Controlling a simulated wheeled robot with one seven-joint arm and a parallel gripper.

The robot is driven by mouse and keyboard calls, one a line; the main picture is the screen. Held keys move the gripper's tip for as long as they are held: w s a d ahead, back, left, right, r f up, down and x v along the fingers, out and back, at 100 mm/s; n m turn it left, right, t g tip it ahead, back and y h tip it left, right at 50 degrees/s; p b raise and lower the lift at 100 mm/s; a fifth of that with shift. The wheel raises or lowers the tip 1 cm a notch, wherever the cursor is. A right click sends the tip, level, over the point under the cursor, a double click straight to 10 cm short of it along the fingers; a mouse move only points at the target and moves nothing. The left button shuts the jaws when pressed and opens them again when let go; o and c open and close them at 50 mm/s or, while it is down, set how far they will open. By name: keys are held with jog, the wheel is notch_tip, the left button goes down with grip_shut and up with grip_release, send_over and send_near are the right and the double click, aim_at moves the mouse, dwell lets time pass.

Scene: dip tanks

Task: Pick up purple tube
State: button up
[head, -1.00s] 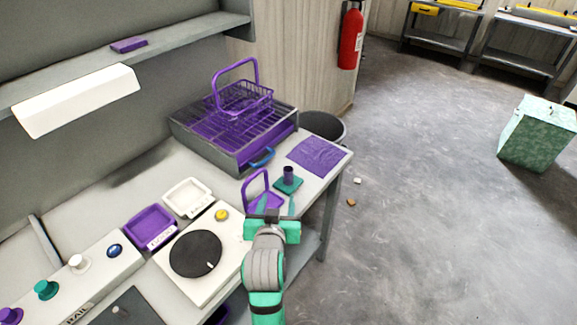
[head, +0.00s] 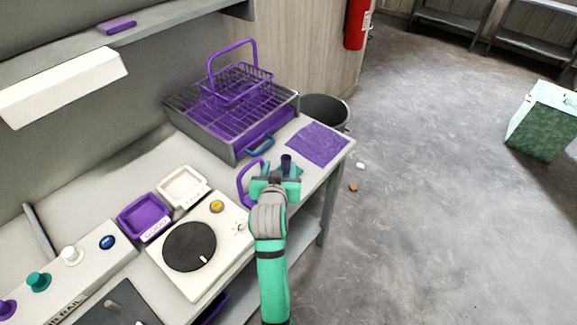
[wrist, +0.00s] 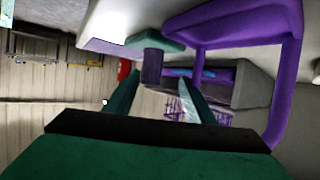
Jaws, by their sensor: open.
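The purple tube (head: 286,161) stands upright on a small teal base near the right end of the bench, partly hidden behind my gripper in the head view. In the wrist view the tube (wrist: 152,66) hangs upside down from its teal base (wrist: 156,41), the picture being turned over. My gripper (head: 281,171) is open and empty. Its two fingers (wrist: 160,80) point toward the tube, which appears between their tips in the picture. I cannot tell whether the tips are level with it or short of it.
A purple loop handle (head: 246,183) stands close left of my gripper, and looms large in the wrist view (wrist: 285,60). Behind are a grey tank (head: 232,150) with a purple basket (head: 236,82), and a purple mat (head: 318,143). A white dial unit (head: 215,262) is left.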

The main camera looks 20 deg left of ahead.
aim_at(286, 164)
jog(key=shift+w+d+f, duration=0.1)
jog(key=shift+w+f, duration=0.2)
jog(key=shift+w, duration=0.4)
jog(key=shift+w+d+f, duration=0.1)
jog(key=shift+w+f, duration=0.15)
jog(key=shift+w, duration=0.45)
jog(key=shift+w+d+f, duration=0.1)
jog(key=shift+w+f, duration=0.2)
jog(key=shift+w, duration=0.4)
jog(key=shift+d, duration=0.1)
jog(key=shift+c, duration=0.6)
jog(key=shift+d, duration=0.15)
jog(key=c, duration=1.1)
jog(key=shift+o, duration=0.2)
jog(key=shift+a, duration=0.2)
jog(key=shift+s+a, duration=0.1)
